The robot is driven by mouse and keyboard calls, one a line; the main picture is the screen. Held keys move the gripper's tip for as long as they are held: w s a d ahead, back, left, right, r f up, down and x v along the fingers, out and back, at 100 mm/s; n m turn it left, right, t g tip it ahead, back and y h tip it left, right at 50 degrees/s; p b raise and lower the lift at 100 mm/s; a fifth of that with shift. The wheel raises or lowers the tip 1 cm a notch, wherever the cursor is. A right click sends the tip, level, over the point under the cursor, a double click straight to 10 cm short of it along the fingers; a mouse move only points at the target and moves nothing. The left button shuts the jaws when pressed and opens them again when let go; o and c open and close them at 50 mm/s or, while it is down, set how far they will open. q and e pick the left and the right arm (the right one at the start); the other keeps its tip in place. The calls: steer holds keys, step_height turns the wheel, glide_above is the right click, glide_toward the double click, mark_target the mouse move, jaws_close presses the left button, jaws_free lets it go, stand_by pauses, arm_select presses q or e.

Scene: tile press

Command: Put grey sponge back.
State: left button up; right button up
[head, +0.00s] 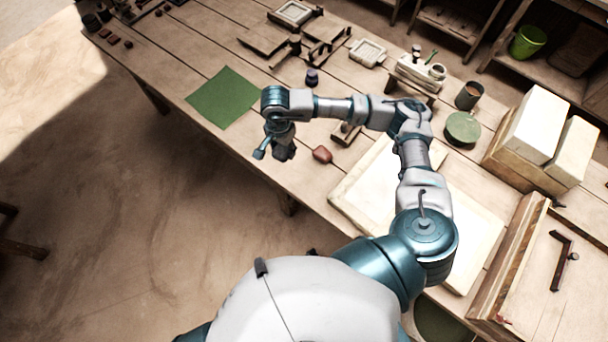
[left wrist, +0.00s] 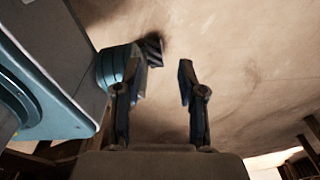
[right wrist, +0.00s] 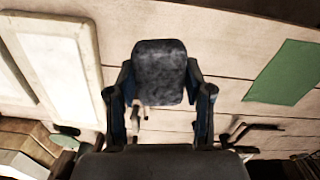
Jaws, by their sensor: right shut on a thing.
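The dark grey sponge (right wrist: 160,72) sits between the fingers of my right gripper in the right wrist view. My right gripper (right wrist: 159,90) is shut on it. In the head view the same gripper (head: 274,150) hangs at the table's front edge, between the green mat and a reddish lump; the sponge is hard to make out there. My left gripper (left wrist: 160,72) shows in the left wrist view with its fingers apart and nothing between them, above the bare floor. It does not show in the head view.
The green mat (head: 222,97) lies flat and bare at the left. The reddish lump (head: 322,154) lies near the front edge. A pale slab (head: 360,192) lies under my right arm. White blocks (head: 535,125), a dark cup (head: 469,95) and a green disc (head: 462,128) stand at the right.

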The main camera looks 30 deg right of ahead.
steer(key=s+a+f+m+b, duration=0.15)
steer(key=s+f+m, duration=0.45)
steer(key=m, duration=0.8)
steer(key=s+a+f+m, duration=0.2)
steer(key=s+f+m, duration=0.2)
steer(key=f+m, duration=0.75)
steer(key=m, duration=1.2)
glide_above(308, 175)
steer(key=shift+w+d+f, duration=0.1)
steer(key=shift+d+f, duration=0.05)
steer(key=shift+f, duration=0.4)
step_height(308, 175, down, 3)
steer(key=shift+r, duration=0.1)
steer(key=shift+f, duration=0.25)
arm_select(q)
steer(key=w, duration=0.3)
steer(key=shift+w+d+f, duration=0.1)
steer(key=shift+d+f, duration=0.2)
arm_select(e)
steer(key=shift+f, duration=0.1)
